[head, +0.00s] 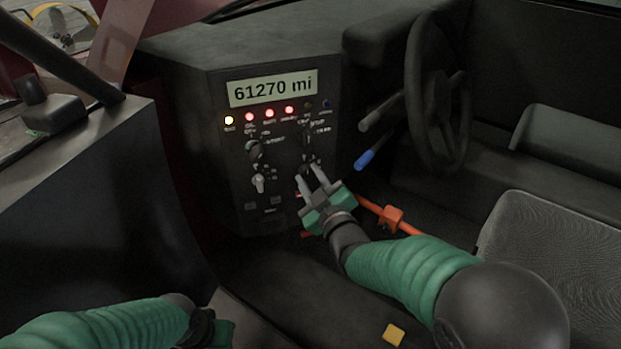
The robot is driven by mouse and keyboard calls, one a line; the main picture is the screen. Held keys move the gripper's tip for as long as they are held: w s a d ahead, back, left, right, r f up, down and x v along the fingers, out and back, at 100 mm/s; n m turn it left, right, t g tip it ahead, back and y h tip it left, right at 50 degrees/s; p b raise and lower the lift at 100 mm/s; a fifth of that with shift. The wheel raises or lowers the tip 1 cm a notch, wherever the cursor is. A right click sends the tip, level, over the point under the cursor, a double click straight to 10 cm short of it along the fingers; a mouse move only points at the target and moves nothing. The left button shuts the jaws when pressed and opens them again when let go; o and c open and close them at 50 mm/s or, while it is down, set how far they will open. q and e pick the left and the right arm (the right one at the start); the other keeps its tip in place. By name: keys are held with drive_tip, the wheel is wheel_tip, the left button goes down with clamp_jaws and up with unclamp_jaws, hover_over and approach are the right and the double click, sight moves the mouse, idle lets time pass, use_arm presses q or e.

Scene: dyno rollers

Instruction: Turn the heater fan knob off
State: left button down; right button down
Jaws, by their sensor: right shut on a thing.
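The dark control panel (282,200) stands in the middle of the head view, with several knobs below a row of lights. The labels are too small to read, so I cannot tell from them which knob is the heater fan's. My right gripper (311,178) is at the panel's lower right knob, its two grey fingers pointing up and shut on that knob. The fingers hide most of the knob, and its setting does not show. My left gripper (212,330) is low at the bottom edge, away from the panel, and its fingers do not show clearly.
A display (272,88) reads 61270 mi. The steering wheel (438,95) and a blue-tipped lever (366,159) are right of the panel. An orange bar (390,216) passes beside my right gripper. A seat (550,240) is at the right, a dark console (90,200) at the left.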

drive_tip(key=shift+a, duration=0.1)
idle(0.3)
drive_tip(key=c, duration=1.1)
unclamp_jaws()
drive_tip(key=shift+o, duration=0.2)
use_arm(q)
drive_tip(key=shift+s, duration=0.1)
use_arm(e)
drive_tip(key=shift+f, duration=0.1)
